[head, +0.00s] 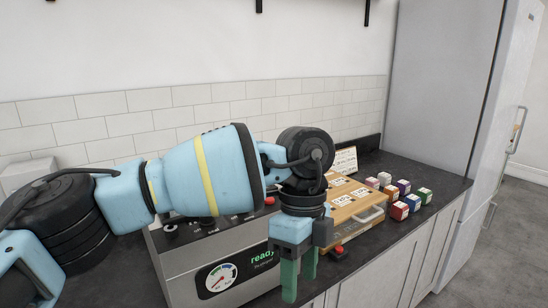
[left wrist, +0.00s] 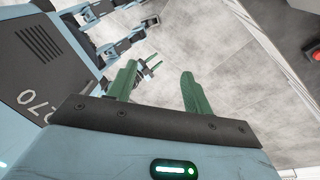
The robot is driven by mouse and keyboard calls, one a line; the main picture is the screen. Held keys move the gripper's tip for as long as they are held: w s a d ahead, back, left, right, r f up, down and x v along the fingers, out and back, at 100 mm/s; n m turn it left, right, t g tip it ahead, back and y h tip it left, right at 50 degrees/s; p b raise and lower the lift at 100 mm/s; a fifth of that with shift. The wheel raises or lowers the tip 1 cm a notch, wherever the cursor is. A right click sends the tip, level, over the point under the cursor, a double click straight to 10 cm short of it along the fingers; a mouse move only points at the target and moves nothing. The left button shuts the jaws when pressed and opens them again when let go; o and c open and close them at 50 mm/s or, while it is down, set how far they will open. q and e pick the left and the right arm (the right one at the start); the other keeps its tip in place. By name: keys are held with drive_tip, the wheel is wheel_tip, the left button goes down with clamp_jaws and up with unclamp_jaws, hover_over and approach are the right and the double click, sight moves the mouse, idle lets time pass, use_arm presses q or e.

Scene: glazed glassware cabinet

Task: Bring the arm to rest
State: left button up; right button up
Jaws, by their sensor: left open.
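My left arm reaches in from the left across the head view, over the dark counter. My left gripper (head: 299,272) points down in front of the counter's front edge, beside the grey machine. Its two green fingers are apart with nothing between them. The left wrist view also shows this gripper (left wrist: 158,78) open and empty, with grey floor tiles beyond. Part of my own body shows at the upper left there. A small jointed part behind the left finger may be my right gripper, but it is too small to read.
A grey machine (head: 190,279) with a dial and a "ready" display stands under my left arm. To its right are a wooden box (head: 345,214) with labels and a handle, and several small coloured boxes (head: 399,210). A tall grey fridge (head: 437,80) stands at the right.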

use_arm(q)
drive_tip(key=s+d+f+m+g+h, duration=0.2)
drive_tip(key=s+d+m+g+h, duration=0.3)
drive_tip(key=s+d+g+h, duration=0.55)
drive_tip(key=w+a+n+t+h, duration=0.3)
drive_tip(key=w+n+t+h, duration=0.4)
drive_tip(key=t+h, duration=0.6)
drive_tip(key=w+a+f+n+t+y, duration=0.2)
drive_tip(key=a+f+n+t+y, duration=0.45)
drive_tip(key=f+n+t, duration=0.3)
drive_tip(key=w+a+f+n+t+y, duration=0.2)
drive_tip(key=a+f+n+t+y, duration=0.4)
drive_tip(key=a+f+n+t, duration=0.3)
drive_tip(key=s+a+f+n+g+y, duration=0.1)
drive_tip(key=s+a+f+g+y, duration=0.3)
drive_tip(key=s+a+f, duration=0.4)
drive_tip(key=s+a+f+n+g+y, duration=0.1)
drive_tip(key=s+a+f+g+y, duration=0.3)
drive_tip(key=s+a+f, duration=0.5)
drive_tip(key=s+f+y, duration=0.1)
drive_tip(key=s+f, duration=0.2)
drive_tip(key=f, duration=0.3)
drive_tip(key=shift+s+f+g, duration=0.3)
drive_tip(key=shift+g, duration=0.1)
use_arm(e)
drive_tip(key=shift+s, duration=0.35)
